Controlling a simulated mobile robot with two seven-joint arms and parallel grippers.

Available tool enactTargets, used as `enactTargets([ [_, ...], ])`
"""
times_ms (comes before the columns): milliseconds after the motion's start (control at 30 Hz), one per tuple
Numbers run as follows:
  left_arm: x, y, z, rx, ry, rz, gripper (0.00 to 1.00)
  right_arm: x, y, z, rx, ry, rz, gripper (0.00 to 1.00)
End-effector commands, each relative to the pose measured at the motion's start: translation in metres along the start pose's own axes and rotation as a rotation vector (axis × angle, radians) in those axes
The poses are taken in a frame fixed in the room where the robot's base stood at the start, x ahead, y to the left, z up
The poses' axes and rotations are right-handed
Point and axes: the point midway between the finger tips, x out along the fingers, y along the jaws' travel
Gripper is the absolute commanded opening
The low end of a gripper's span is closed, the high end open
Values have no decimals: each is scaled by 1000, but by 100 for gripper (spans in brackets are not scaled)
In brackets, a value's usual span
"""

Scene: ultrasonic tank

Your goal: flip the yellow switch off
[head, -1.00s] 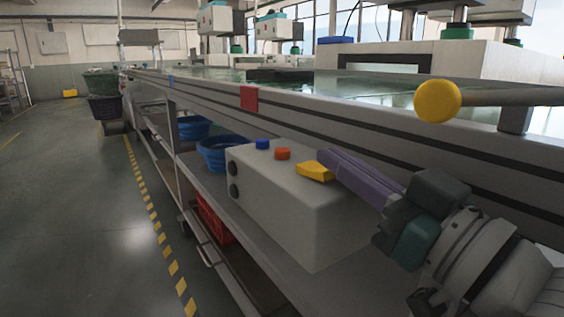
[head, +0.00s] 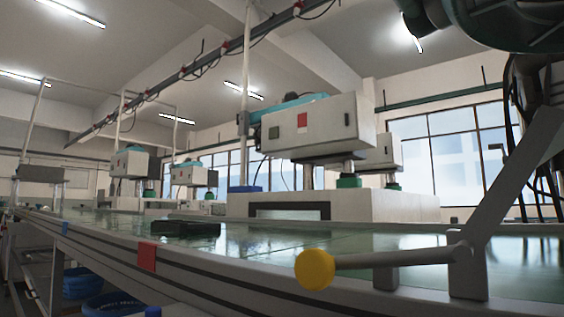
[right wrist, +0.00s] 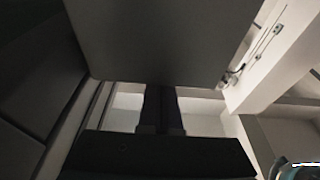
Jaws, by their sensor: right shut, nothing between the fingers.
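The yellow switch and its grey control box are out of the head view now, below its lower edge; only a blue button (head: 152,312) shows there. One second ago the yellow switch stood on the box top, with my right gripper's fingers close at its right. In the right wrist view my right gripper (right wrist: 161,92) is shut and empty. Its fingertips are at or behind the edge of a large dark grey surface (right wrist: 160,40); I cannot tell whether they touch it. My left gripper is not in view.
A yellow ball knob (head: 314,269) on a grey lever (head: 400,259) sticks out over the tank's edge (head: 215,280). A red tag (head: 147,256) is on that edge. Blue baskets (head: 112,304) stand below at the left. White machines (head: 312,126) stand above the tank.

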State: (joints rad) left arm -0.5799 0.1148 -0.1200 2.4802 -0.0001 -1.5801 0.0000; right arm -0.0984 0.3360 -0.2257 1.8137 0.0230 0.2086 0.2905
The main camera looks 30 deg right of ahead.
Motion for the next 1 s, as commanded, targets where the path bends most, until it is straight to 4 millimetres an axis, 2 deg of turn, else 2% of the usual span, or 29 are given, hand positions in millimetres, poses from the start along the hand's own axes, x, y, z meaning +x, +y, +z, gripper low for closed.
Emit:
enactTargets([
  [33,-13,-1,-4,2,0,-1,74,3,0,-10,-2,-18,-2,0],
  [133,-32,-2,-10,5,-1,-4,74,6,0,-19,-3,-75,-1,0],
  [200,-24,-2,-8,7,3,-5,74,-14,0,-8,0,-75,1,0],
  [633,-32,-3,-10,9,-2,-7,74,-101,0,-15,0,-72,1,0],
  [767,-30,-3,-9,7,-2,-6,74,-96,1,6,-5,-203,51,0],
  [1000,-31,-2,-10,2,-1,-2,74,-106,1,40,-11,-457,124,0],
])
